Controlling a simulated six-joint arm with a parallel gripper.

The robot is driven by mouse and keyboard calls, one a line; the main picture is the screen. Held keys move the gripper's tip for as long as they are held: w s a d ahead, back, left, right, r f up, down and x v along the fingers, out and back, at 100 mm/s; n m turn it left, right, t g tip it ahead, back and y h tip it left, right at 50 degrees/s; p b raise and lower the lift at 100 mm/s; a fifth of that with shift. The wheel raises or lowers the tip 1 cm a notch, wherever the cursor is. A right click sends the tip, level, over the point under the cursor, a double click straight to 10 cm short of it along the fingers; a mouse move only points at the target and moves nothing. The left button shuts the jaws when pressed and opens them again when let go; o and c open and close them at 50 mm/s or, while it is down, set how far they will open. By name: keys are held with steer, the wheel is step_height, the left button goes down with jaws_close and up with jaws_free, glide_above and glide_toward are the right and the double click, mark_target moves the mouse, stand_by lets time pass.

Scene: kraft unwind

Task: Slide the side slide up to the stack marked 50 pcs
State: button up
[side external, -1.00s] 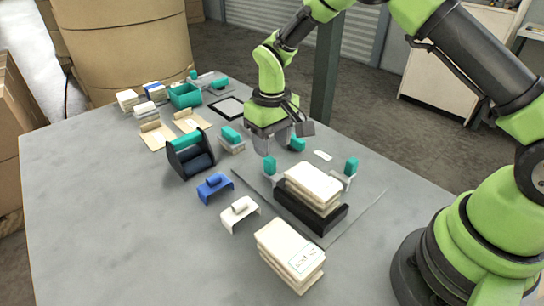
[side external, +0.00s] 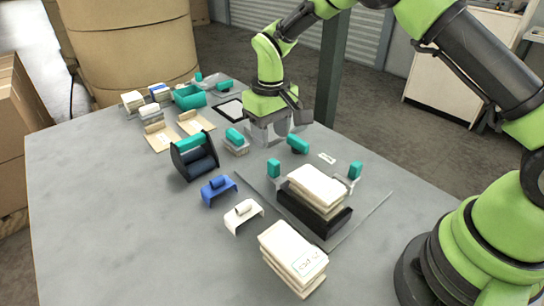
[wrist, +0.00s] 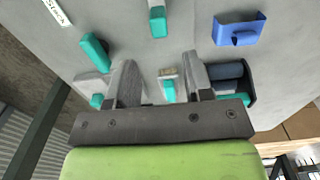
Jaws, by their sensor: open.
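A stack of pale packs (side external: 316,184) sits in a black holder (side external: 335,225) on a thin grey plate (side external: 364,208). Teal-knobbed pieces stand around it: one at its left (side external: 274,168), one at its right (side external: 354,170), and one behind (side external: 298,144). I cannot tell which is the side slide. A pale stack with a printed label (side external: 293,257) lies at the front; its print is unreadable. My gripper (side external: 268,138) is open and empty, behind the plate, left of the rear teal knob. In the wrist view its fingers (wrist: 158,85) are apart, with that knob (wrist: 93,50) left of them.
A teal-topped block (side external: 236,140) stands left of my gripper. A black caddy with a teal bar (side external: 195,157), a blue clip (side external: 219,190) and a white clip (side external: 243,214) lie further left. A teal bin (side external: 189,97) is at the back. The table's front left is clear.

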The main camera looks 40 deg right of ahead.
mark_target(271, 159)
step_height(271, 159, down, 8)
steer(key=shift+f, duration=0.25)
